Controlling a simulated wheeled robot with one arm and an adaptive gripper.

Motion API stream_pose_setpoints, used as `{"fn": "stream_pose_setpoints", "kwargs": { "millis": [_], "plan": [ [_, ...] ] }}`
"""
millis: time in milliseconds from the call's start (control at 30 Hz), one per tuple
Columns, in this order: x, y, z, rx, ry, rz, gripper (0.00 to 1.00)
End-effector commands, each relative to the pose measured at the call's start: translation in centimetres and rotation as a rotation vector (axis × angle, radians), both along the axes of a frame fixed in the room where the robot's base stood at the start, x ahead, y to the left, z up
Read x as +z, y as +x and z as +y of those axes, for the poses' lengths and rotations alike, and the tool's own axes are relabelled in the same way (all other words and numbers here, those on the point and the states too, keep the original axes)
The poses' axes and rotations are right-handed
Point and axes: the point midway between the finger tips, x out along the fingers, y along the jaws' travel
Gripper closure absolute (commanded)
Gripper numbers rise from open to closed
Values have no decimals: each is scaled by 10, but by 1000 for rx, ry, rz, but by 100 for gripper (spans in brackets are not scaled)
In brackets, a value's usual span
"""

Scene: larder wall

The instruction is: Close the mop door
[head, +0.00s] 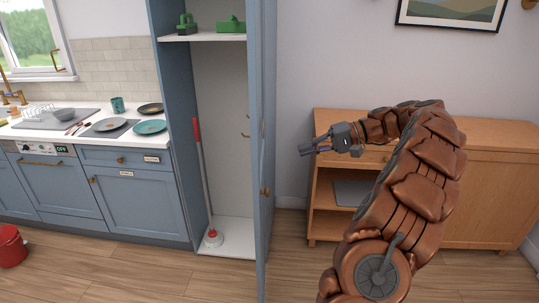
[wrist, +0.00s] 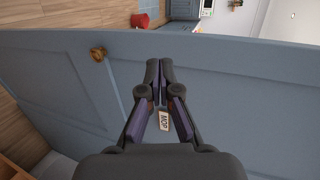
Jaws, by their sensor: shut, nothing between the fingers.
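The mop door (head: 265,150) is a tall blue panel standing wide open, seen nearly edge-on in the head view, hinged at the right side of the tall cupboard. The wrist view shows its blue face (wrist: 230,90) with a brass knob (wrist: 98,54) and a label reading MOP (wrist: 164,120). The knob also shows in the head view (head: 265,191). My gripper (head: 303,151) is shut and empty, to the right of the door in the head view. In the wrist view its fingertips (wrist: 159,65) are together in front of the door face; whether they touch it is unclear.
A wooden sideboard (head: 490,190) stands behind my arm. A counter with dishes (head: 150,127) and a red bucket (head: 12,246) are at left. Floor before the cupboard is clear.

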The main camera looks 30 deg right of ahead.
Motion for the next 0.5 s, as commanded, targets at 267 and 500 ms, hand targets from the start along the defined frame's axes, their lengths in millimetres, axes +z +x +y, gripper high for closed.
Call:
{"fn": "stream_pose_setpoints", "kwargs": {
  "millis": [267, 500],
  "plan": [
    [-3, -8, -32, -45, 9, -38, 100],
    [-9, -1, -22, -42, 8, -39, 100]
  ]
}}
